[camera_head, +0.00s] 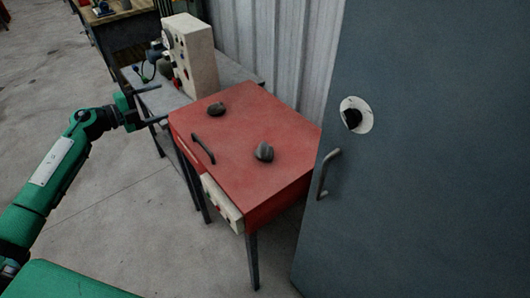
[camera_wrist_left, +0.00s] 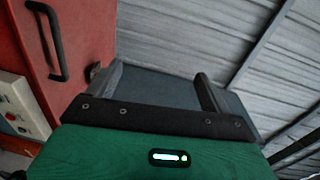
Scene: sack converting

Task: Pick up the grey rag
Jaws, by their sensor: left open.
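I cannot make out a clear grey rag. Two small dark grey lumps, a farther one (camera_head: 216,108) and a nearer one (camera_head: 264,151), sit apart on the red cabinet top (camera_head: 245,190); I cannot tell whether either is cloth. My left gripper (camera_head: 151,105) is open and empty, left of the red cabinet and away from both lumps. In the left wrist view its fingers (camera_wrist_left: 161,85) are spread, with a grey surface behind them. A small dark thing (camera_wrist_left: 93,71) shows beside the left finger there. My right gripper is not in view.
A black handle (camera_head: 203,149) and a pale button panel (camera_head: 222,204) are on the red cabinet. A grey table (camera_head: 233,73) with a cream control box (camera_head: 190,55) stands behind it. A large grey door (camera_head: 430,150) with a handle (camera_head: 328,174) stands right. Open floor lies left.

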